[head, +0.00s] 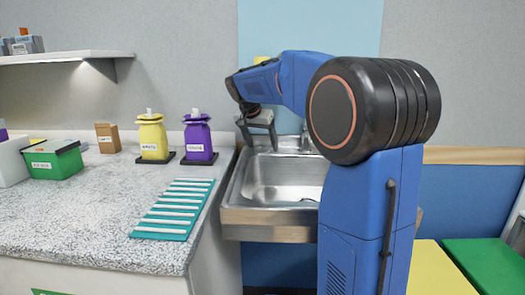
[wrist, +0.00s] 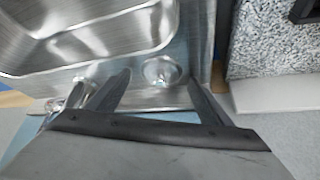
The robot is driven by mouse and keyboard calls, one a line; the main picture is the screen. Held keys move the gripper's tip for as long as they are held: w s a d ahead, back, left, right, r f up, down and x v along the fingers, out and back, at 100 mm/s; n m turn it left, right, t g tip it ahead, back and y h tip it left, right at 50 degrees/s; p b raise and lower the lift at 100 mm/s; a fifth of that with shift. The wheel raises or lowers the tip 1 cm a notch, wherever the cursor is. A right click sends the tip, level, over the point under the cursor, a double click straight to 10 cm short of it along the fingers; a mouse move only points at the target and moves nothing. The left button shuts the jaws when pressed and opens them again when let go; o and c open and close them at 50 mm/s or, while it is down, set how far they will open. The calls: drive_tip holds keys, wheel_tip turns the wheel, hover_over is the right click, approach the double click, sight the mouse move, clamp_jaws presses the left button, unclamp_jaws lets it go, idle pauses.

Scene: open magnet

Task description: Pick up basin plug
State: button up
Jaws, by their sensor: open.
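A round, shiny metal piece that looks like the basin plug (wrist: 162,70) sits on the sink's flat steel ledge in the wrist view. My gripper (wrist: 158,77) is open, with one finger on each side of the plug and nothing held. The fingers appear apart from it; their height above the ledge is hard to tell. In the head view my gripper (head: 260,143) points down over the back left corner of the steel sink (head: 234,200). I cannot make out the plug in that view.
A metal tap (wrist: 78,94) stands left of my fingers in the wrist view. The basin looks empty.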

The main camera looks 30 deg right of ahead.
drive_tip(key=c, duration=1.1)
drive_tip(key=shift+c, duration=0.2)
